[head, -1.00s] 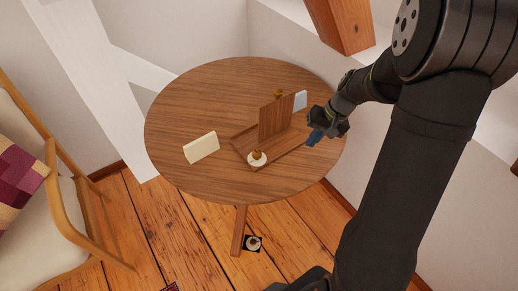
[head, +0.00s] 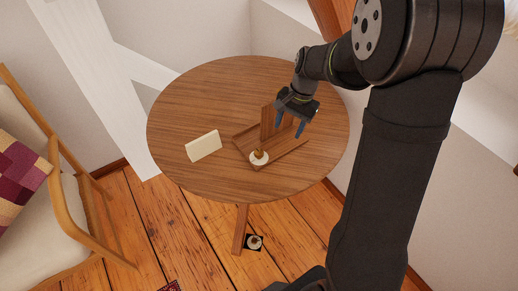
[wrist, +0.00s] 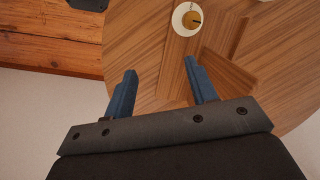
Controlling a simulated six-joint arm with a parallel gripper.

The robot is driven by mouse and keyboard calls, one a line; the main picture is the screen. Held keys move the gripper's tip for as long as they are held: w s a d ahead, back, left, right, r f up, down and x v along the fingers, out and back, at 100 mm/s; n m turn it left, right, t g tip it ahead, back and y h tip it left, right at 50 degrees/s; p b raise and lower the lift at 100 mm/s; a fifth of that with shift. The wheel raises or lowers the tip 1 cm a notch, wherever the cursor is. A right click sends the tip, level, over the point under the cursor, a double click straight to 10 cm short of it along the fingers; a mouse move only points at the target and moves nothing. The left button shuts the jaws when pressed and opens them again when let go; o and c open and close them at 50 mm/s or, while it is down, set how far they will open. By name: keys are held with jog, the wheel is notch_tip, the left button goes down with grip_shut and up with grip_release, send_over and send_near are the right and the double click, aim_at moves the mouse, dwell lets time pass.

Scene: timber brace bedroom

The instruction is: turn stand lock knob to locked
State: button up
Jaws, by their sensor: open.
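The wooden stand (head: 281,142) is on the round table, with its upright panel partly hidden behind my gripper. The brass lock knob (head: 260,152) sits on a round white base (head: 258,159) at the stand's front left corner. In the wrist view the knob (wrist: 191,18) is near the top edge, with a small dark mark on it, on its white base (wrist: 180,29). My gripper (head: 290,124) is over the right side of the stand, apart from the knob. Its blue fingers (wrist: 157,92) are spread and empty.
The round wooden table (head: 200,100) has free room at left and back. A chair (head: 60,160) is at far left. A small round thing (head: 254,242) lies on the floor below.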

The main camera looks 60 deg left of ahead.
aim_at(259, 152)
jog(key=s+a+r+m+t, duration=0.2)
jog(key=s+a+r+m, duration=0.25)
jog(key=s+a, duration=0.2)
jog(key=shift+m, duration=0.35)
jog(key=f, duration=1.8)
jog(key=shift+d, duration=0.2)
jog(key=shift+r, duration=0.1)
jog(key=c, duration=1)
